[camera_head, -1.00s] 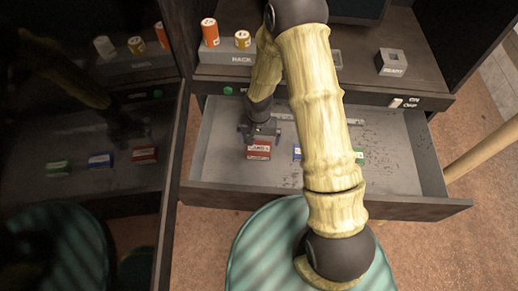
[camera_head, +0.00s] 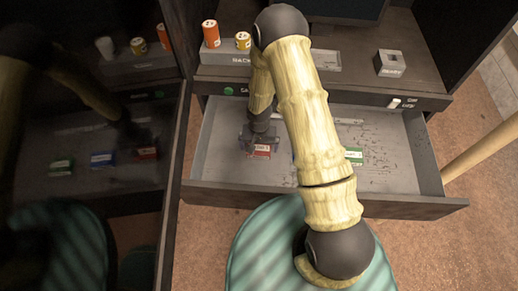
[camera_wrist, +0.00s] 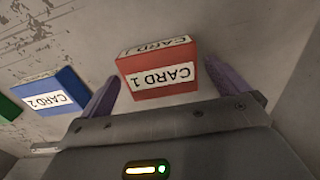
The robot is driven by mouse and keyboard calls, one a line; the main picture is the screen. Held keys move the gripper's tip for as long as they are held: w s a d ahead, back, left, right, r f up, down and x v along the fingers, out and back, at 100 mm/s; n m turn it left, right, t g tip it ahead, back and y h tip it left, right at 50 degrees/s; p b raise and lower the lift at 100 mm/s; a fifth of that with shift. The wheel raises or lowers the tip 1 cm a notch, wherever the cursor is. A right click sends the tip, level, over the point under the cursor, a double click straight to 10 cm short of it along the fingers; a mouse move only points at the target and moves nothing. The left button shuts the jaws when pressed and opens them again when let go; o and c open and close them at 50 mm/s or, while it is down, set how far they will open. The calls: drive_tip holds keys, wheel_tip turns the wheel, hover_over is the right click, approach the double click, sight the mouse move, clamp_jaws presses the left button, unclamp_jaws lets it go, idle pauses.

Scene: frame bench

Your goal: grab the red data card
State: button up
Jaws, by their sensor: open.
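The red data card (camera_wrist: 159,88), labelled CARD 1, stands in the open drawer (camera_head: 400,160). In the head view the red card (camera_head: 262,152) is partly covered by my gripper (camera_head: 258,140). In the wrist view my gripper (camera_wrist: 170,95) is open, with one purple finger to each side of the red card. The card's lower part reaches between the fingers, and a small gap shows on each side. I cannot tell whether the fingers reach fully around it.
A blue card (camera_wrist: 52,93), labelled CARD 2, stands left of the red one in the wrist view. A green card (camera_head: 354,156) is at right in the head view.

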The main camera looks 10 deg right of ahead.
sight(259, 148)
drive_tip(key=c, duration=1)
drive_tip(key=shift+r, duration=0.1)
wheel_tip(259, 148, up, 10)
drive_tip(key=b, duration=0.1)
idle(0.5)
